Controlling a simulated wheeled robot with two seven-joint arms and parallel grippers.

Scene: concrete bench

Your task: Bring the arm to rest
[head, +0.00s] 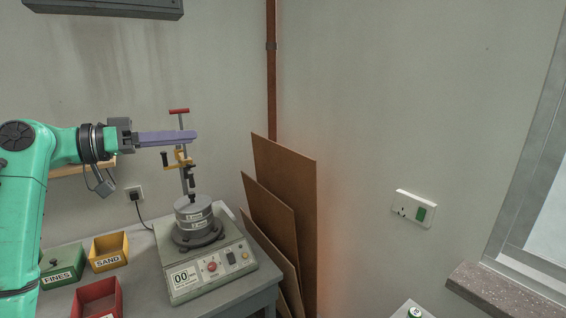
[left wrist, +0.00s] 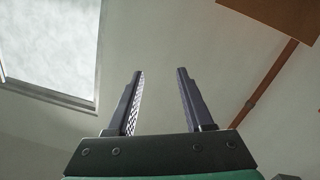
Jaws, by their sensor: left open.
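My left arm (head: 30,190) is green and comes in from the left in the head view. It is raised and stretched to the right, with its gripper (head: 195,137) roughly level. The purple-grey fingers overlap in the head view and hide part of an upright post on a bench machine; I cannot tell how far apart they are in depth. In the left wrist view the gripper (left wrist: 160,72) shows two separated fingers with nothing between them, against wall and ceiling. My right gripper is not in view.
The machine (head: 210,265) stands on the grey bench (head: 145,290), with a round metal stack, yellow clamp and red T-handle (head: 179,111). Left of it are a yellow SAND bin (head: 108,252), a green FINES bin (head: 62,268) and a red bin (head: 97,298). Brown boards (head: 285,185) lean behind.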

